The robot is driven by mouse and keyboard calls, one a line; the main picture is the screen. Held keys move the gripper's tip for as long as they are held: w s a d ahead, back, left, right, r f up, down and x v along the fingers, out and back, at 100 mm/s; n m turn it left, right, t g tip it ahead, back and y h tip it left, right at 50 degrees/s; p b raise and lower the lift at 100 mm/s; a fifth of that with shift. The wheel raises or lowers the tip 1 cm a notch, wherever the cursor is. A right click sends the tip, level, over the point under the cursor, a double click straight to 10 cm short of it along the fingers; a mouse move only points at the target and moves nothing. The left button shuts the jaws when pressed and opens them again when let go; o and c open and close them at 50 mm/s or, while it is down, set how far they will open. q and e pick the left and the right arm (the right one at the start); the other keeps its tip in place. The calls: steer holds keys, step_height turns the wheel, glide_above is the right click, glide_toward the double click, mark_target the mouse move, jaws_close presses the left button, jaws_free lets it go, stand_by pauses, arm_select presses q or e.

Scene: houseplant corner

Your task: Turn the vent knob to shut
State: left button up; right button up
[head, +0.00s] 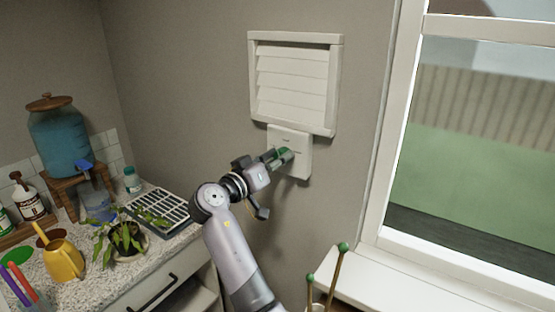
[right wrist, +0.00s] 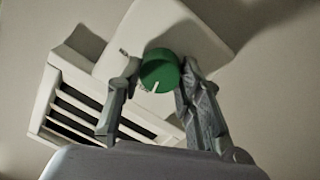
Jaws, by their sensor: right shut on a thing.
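The green vent knob (right wrist: 160,72) sits on a white wall plate (head: 303,168), just under the white louvred vent (head: 292,85). In the right wrist view the knob carries a short white pointer line, near its lower edge. My right gripper (head: 277,157) reaches the plate from the lower left and is shut on the knob, with one finger on each side of it in the right wrist view (right wrist: 158,78). The plate's small markings are too blurred to read. In the head view the fingers partly cover the knob. My left gripper is out of view.
A granite counter at left holds a yellow watering can (head: 64,261), a potted plant (head: 124,238), a black-edged grate tray (head: 163,212) and a blue dispenser (head: 62,138). A window (head: 470,150) with a white sill is at right.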

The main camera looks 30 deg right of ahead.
steer(key=shift+n+t+p, duration=0.4)
steer(key=shift+n+p, duration=1.65)
steer(key=shift+n, duration=3.65)
steer(key=o, duration=1.2)
steer(key=shift+f, duration=0.1)
steer(key=shift+c, duration=0.2)
steer(key=shift+a, duration=0.15)
steer(key=v, duration=0.7)
steer(key=shift+a, duration=0.15)
